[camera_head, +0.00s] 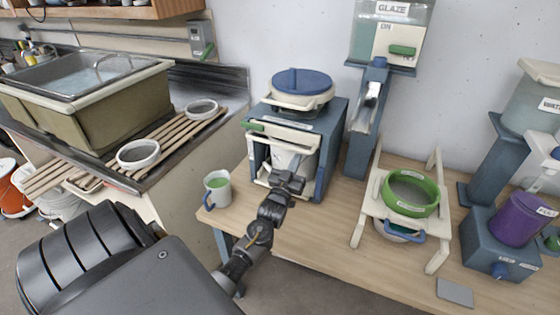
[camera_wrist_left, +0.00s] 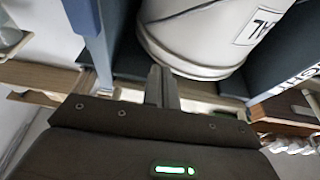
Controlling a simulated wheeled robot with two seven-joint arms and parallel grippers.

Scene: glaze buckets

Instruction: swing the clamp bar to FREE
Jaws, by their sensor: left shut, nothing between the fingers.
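The blue mixer frame (camera_head: 326,150) stands at the table's left end with a white bucket (camera_head: 283,160) inside it. A cream bar with a green grip (camera_head: 252,126), which looks like the clamp bar, crosses the upper front of the frame. I cannot read FREE on it. My left gripper (camera_head: 288,180) is shut and empty, in front of the bucket and below the bar. In the left wrist view the shut fingers (camera_wrist_left: 161,88) point at the lower part of the labelled white bucket (camera_wrist_left: 200,40); I cannot tell whether they touch. The bar is not recognisable there.
A mug with green contents (camera_head: 217,188) stands left of the frame. The glaze dispenser (camera_head: 372,110) stands behind right. A cream stand with a green-rimmed sieve (camera_head: 410,193) is further right, then a purple container (camera_head: 520,219). A sink (camera_head: 90,85) is at left.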

